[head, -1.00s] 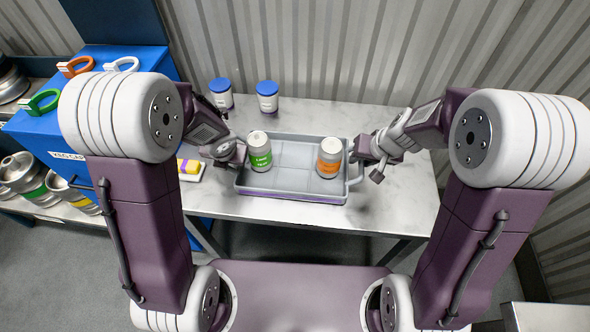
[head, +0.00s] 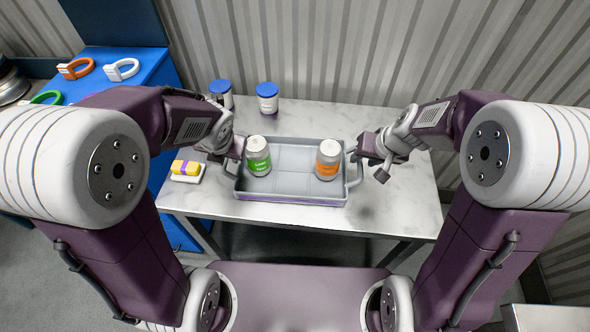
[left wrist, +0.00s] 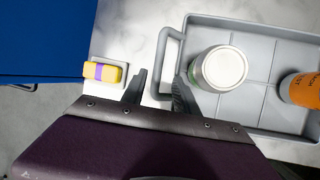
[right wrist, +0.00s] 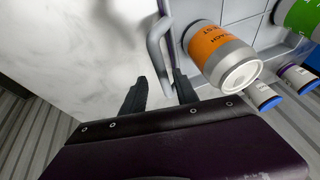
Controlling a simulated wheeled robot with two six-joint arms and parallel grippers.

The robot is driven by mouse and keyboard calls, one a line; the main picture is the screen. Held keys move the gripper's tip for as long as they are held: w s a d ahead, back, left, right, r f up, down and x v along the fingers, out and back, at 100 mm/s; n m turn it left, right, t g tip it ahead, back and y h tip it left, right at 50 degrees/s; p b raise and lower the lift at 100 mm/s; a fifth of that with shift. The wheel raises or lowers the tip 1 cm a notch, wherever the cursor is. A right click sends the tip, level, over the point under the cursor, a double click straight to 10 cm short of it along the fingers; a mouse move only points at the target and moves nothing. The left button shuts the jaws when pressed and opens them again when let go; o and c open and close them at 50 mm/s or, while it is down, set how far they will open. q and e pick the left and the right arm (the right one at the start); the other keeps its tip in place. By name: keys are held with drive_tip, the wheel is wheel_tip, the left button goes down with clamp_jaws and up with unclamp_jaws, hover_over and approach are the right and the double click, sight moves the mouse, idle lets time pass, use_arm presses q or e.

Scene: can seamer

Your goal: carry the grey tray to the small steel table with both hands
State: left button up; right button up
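The grey tray (head: 290,196) lies on a pale marbled-top table, with a looped handle at each end. It holds a can with a green label (head: 257,160) and a can with an orange label (head: 328,162), both upright. My left gripper (head: 230,152) is at the left handle (left wrist: 166,62). Its fingers are apart, with the handle at or just beyond the tips. My right gripper (head: 372,163) is at the right handle (right wrist: 156,45), also with fingers apart and the handle just ahead of the tips. Neither grips it.
Two blue-lidded jars (head: 267,97) stand behind the tray. A yellow and purple sponge on a white dish (head: 186,171) sits left of it. A blue cabinet (head: 150,75) with ring-shaped tools is at the left. A pale metal surface (head: 548,317) shows at the bottom right corner.

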drive_tip(key=v, duration=0.9)
drive_tip(key=shift+s+r, duration=0.2)
drive_tip(key=shift+r, duration=0.1)
